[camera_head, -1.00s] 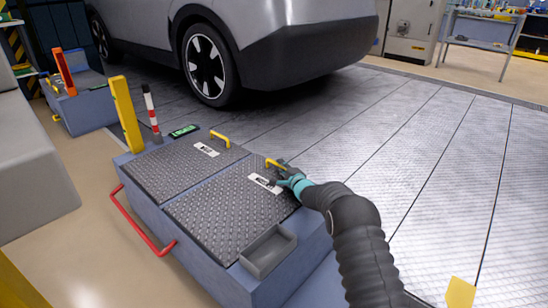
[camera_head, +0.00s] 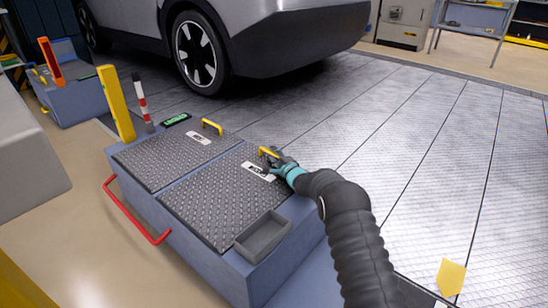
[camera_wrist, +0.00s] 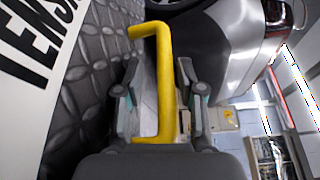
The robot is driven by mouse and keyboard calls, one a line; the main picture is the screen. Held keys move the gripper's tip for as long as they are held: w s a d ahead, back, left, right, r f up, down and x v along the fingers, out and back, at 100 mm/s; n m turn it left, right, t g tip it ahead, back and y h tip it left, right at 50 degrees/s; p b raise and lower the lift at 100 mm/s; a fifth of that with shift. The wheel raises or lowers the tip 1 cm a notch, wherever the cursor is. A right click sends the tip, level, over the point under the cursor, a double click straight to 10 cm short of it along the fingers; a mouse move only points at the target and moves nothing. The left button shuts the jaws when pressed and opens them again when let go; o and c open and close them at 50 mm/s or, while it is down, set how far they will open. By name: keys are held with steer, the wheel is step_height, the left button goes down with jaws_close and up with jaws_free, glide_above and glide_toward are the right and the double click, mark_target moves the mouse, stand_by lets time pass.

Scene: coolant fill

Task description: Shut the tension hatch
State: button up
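The tension hatch (camera_head: 225,205) is the nearer of two dark diamond-plate lids on a blue-grey box (camera_head: 225,270). It lies flat, level with the lid beside it. Its white label shows large in the wrist view (camera_wrist: 30,65), partly cut off at "TENS". Its yellow handle (camera_head: 266,151) stands at the far right edge. My gripper (camera_head: 272,162) is at this handle. In the wrist view the yellow bar (camera_wrist: 167,85) runs between my two fingers (camera_wrist: 160,95), which stand apart with gaps beside the bar. Contact with the bar cannot be made out.
The second lid (camera_head: 165,160) with its own yellow handle (camera_head: 212,126) lies flat on the left. A grey tray (camera_head: 263,236), red rail (camera_head: 130,215), yellow post (camera_head: 116,103) and striped post (camera_head: 142,100) edge the box. A car (camera_head: 270,40) stands behind. Metal floor to the right is clear.

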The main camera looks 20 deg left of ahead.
steer(key=v, duration=1.2)
stand_by(0.3)
